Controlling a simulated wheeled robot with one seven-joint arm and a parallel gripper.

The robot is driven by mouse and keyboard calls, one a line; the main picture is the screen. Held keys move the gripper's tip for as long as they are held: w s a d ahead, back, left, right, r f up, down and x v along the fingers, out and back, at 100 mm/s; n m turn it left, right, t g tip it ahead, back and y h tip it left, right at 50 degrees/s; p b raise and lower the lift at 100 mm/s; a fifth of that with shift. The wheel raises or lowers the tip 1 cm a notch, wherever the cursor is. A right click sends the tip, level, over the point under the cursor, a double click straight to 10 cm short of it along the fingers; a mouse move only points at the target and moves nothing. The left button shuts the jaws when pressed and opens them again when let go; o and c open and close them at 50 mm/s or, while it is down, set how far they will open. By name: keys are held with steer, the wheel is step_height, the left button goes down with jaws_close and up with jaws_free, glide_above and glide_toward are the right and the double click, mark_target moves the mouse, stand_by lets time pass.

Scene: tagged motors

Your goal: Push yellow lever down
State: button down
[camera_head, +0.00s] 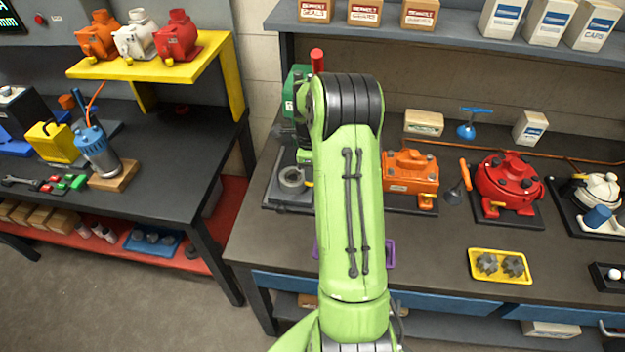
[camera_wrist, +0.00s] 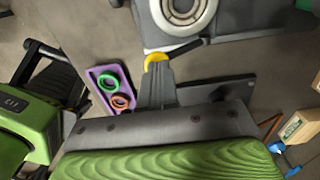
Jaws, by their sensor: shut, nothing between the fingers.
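The yellow lever (camera_wrist: 156,60) shows as a small curved yellow piece at the edge of a grey machine base (camera_wrist: 235,18) in the wrist view. A bit of yellow (camera_head: 309,184) also shows beside that base in the head view, mostly hidden by my arm. My gripper (camera_wrist: 157,72) is shut and empty; its dark grey fingers reach toward the lever. The fingertips overlap the lever's lower edge in the picture, and I cannot tell whether they touch. In the head view my green arm hides the gripper.
A purple tray (camera_wrist: 108,88) with a green and an orange ring lies left of the fingers. An orange machine (camera_head: 411,174) and a red machine (camera_head: 508,182) stand to the right. A green machine (camera_head: 296,105) with a red handle (camera_head: 317,60) rises behind my arm.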

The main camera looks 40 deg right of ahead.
mark_target(311, 185)
steer(key=shift+s+f+b, duration=0.1)
steer(key=shift+f+b, duration=1.75)
steer(key=shift+f, duration=0.65)
step_height(311, 185, up, 7)
steer(key=p, duration=0.5)
steer(key=shift+r, duration=0.2)
steer(key=shift+f, duration=0.1)
